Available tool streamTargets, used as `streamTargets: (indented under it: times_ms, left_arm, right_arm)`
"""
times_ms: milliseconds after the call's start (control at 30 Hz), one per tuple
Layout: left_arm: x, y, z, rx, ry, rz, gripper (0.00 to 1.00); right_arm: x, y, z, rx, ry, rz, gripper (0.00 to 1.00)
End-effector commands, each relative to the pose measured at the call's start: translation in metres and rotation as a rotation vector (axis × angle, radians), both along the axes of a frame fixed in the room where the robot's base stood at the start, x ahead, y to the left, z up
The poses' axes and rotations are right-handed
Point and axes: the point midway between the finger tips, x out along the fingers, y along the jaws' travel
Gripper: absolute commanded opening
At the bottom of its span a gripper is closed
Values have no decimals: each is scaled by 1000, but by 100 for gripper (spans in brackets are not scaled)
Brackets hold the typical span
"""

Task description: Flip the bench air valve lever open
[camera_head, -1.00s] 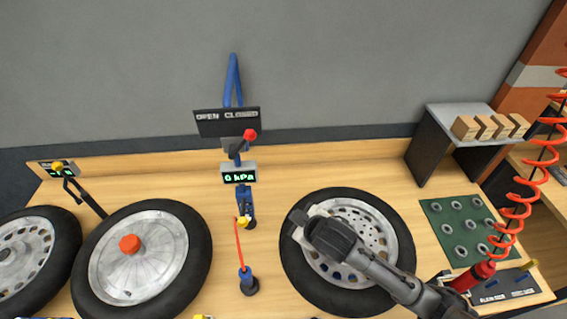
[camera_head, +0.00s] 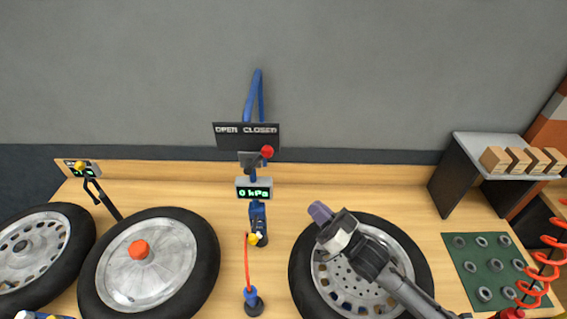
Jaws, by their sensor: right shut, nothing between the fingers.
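The air valve stands at the back middle of the bench, under a dark sign (camera_head: 246,136) reading OPEN on the left and CLOSED on the right. The valve lever's red knob (camera_head: 267,152) sits on the right, below CLOSED. A gauge (camera_head: 254,188) beneath it reads 0 kPa. My right gripper (camera_head: 320,213) is shut and empty. It appears above the left rim of the right wheel (camera_head: 400,238), to the right of and nearer than the valve, apart from the lever.
A blue post with a red hose (camera_head: 247,265) stands in front of the valve. Two more wheels (camera_head: 145,280) lie at left. A shelf with wooden blocks (camera_head: 495,142), a green mat with rings (camera_head: 470,259) and a red coiled hose (camera_head: 548,243) are at right.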

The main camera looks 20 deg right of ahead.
Motion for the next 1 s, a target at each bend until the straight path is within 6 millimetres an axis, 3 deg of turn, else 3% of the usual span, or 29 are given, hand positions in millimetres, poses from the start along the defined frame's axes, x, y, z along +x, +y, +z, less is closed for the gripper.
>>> streamTargets:
  times_ms: [300, 800, 1000]
  left_arm:
    - [0, 3, -1, 11, 1, -7, 43]
    - [0, 1, 0, 3, 2, -1, 43]
    - [0, -1, 6, -4, 2, 3, 43]
  right_arm:
    - [-17, 1, 26, 171, -111, 114, 0]
    - [-16, 1, 27, 190, -95, 126, 0]
    - [-4, 9, 39, 191, -98, 125, 0]
